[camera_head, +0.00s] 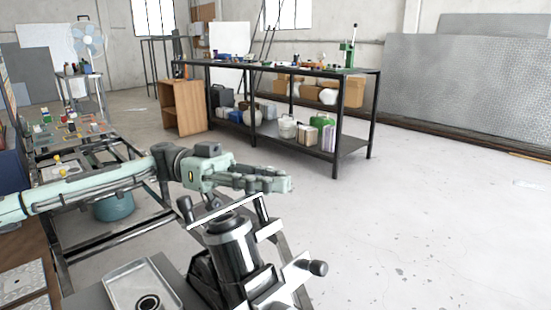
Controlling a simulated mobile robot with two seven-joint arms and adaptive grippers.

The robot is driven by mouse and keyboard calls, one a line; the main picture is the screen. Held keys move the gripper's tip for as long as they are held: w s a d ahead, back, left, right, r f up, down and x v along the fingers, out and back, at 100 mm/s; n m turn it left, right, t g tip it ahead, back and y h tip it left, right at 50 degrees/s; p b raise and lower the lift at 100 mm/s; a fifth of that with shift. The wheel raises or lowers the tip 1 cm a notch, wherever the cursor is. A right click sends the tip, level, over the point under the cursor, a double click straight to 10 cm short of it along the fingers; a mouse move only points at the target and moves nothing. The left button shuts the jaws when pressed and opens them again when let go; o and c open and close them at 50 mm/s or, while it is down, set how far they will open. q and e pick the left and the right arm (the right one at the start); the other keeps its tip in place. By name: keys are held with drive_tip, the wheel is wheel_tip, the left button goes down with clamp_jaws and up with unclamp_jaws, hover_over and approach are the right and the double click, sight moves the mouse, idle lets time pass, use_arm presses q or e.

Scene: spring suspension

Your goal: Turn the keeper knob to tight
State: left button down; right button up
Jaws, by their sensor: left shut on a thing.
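A metal spring suspension rig (231,245) stands at the lower middle, with a thick upright cylinder and a bar frame around its top. My left gripper (282,184) reaches in from the left, just above the rig's upper right post (264,212). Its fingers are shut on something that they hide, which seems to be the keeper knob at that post. I cannot read a tight mark or the knob's angle. A dark knob (184,204) shows on the rig's left side, and another dark knob (318,268) sticks out at its lower right. My right gripper is not in view.
A metal tray (118,285) with a dark ring (148,302) lies left of the rig. A bench with small parts (75,135) stands at the left. A long dark table (340,72) stands behind. The floor on the right is clear.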

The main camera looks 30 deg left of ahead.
use_arm(q)
drive_tip(key=m+g, duration=0.3)
drive_tip(key=g, duration=0.1)
drive_tip(key=shift+s+r+m+g+p, duration=0.15)
drive_tip(key=shift+s+m+g+p, duration=0.15)
drive_tip(key=shift+s+m+p, duration=0.1)
drive_tip(key=shift+s+a+m+g+y, duration=0.15)
drive_tip(key=shift+m+g+y, duration=0.2)
drive_tip(key=shift+m+g, duration=0.25)
drive_tip(key=shift+s+m+g+y, duration=0.1)
drive_tip(key=shift+m+g+y, duration=0.25)
drive_tip(key=shift+m+g, duration=0.2)
drive_tip(key=shift+s+a+m+g+y, duration=0.1)
drive_tip(key=shift+s+m+g+y, duration=0.1)
drive_tip(key=shift+m+g+y, duration=0.4)
drive_tip(key=shift+s+a+m+g+y, duration=0.15)
drive_tip(key=shift+m+g+y, duration=0.2)
drive_tip(key=shift+m+g, duration=0.55)
drive_tip(key=shift+s+a+m+g+y, duration=0.1)
drive_tip(key=shift+s+m+g+y, duration=0.1)
drive_tip(key=shift+m+g+y, duration=0.4)
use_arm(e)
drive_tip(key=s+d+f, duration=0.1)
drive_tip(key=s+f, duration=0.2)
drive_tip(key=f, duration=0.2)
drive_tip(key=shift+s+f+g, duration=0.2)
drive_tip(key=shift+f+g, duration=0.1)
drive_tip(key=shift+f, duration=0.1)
use_arm(q)
drive_tip(key=shift+m+g, duration=0.25)
